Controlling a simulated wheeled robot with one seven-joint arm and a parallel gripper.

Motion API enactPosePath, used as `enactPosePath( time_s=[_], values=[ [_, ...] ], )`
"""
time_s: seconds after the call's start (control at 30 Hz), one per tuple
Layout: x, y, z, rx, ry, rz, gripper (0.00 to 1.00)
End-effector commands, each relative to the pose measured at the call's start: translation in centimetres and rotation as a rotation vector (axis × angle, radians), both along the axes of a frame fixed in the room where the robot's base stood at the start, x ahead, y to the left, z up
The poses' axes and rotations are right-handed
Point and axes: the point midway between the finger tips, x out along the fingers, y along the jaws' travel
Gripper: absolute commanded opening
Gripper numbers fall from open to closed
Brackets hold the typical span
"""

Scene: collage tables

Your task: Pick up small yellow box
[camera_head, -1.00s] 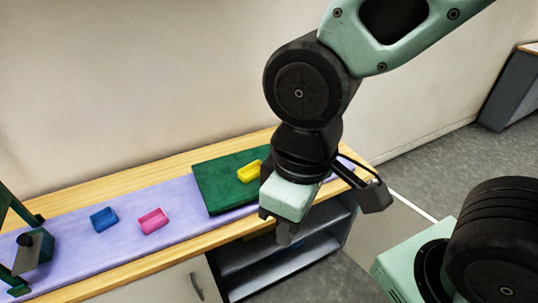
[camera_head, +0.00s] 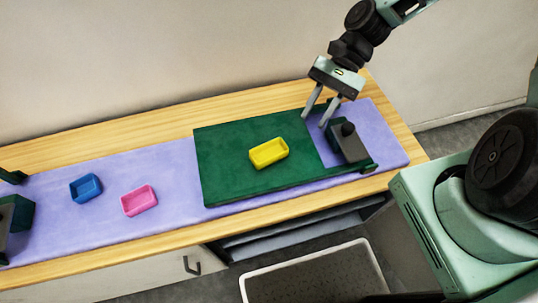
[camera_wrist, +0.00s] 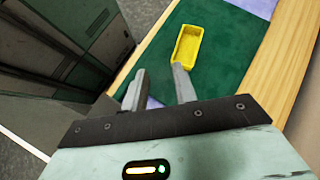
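The small yellow box (camera_head: 268,152) is an open-topped tray lying on the green board (camera_head: 222,170). In the wrist view the yellow box (camera_wrist: 187,45) lies just beyond the right fingertip. My gripper (camera_head: 314,121) is open and empty, with its fingers pointing down by the right end of the green board. It is to the right of the yellow box and apart from it. Both fingers also show in the wrist view (camera_wrist: 159,70), spread with a gap between them.
A blue box (camera_head: 86,188) and a pink box (camera_head: 139,200) lie on the lavender mat (camera_head: 180,165) to the left. A dark clamp-like fixture (camera_head: 349,142) with a knob stands at the board's right end, close to my fingers. Another dark fixture (camera_head: 14,218) stands far left.

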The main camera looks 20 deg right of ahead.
Motion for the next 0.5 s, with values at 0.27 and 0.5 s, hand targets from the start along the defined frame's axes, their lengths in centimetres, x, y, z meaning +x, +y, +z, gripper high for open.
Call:
enactPosePath(
  time_s=[0.27, 0.5],
  values=[
    [4.1, -3.4, -2.0, 0.187, 0.199, -0.384, 0.28],
    [4.8, -3.4, -2.5, 0.231, 0.240, -0.463, 0.28]
  ],
)
